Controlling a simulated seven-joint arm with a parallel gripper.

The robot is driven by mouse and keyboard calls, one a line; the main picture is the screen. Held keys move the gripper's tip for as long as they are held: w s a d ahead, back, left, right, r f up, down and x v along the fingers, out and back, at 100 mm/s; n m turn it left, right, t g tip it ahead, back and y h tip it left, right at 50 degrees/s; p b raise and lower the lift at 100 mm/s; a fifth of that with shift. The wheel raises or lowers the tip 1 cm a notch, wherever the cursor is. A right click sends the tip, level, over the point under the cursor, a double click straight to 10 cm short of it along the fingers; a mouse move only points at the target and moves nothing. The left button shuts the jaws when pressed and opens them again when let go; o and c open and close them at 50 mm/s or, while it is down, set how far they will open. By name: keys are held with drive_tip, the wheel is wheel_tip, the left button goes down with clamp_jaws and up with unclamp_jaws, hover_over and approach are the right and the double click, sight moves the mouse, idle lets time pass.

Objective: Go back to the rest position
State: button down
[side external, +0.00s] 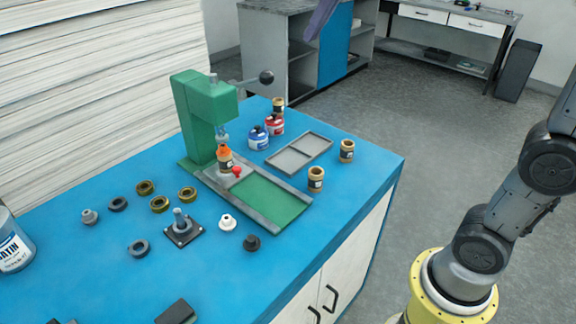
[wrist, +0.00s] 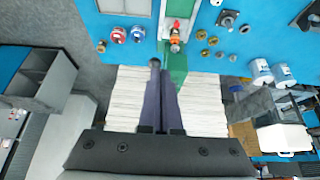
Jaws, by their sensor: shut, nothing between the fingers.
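My gripper (wrist: 162,76) is shut and empty. Its two long purple fingers lie side by side in the wrist view, pointing toward the green press (wrist: 174,65). In the side view, the purple gripper tip (side external: 310,34) hangs in from the top edge, apart from the bench things. The green press (side external: 196,118) stands on the blue bench with its black lever knob (side external: 267,77) out to the right. A small bottle with an orange cap (side external: 225,158) stands under the press on its slide. The rest of the gripper is out of the side view.
Blue and red-labelled jars (side external: 259,138), a grey divided tray (side external: 290,158) and brown jars (side external: 316,180) stand right of the press. Several rings and knobs (side external: 160,204) lie at left front. A white stack (side external: 95,90) stands behind the bench. Open floor (side external: 420,130) lies right.

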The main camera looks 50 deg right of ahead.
drive_tip(key=s+f, duration=1.9)
drive_tip(key=s, duration=0.2)
drive_tip(key=shift+a, duration=0.2)
drive_tip(key=shift+r, duration=0.1)
drive_tip(key=c, duration=1.5)
unclamp_jaws()
drive_tip(key=shift+c, duration=0.2)
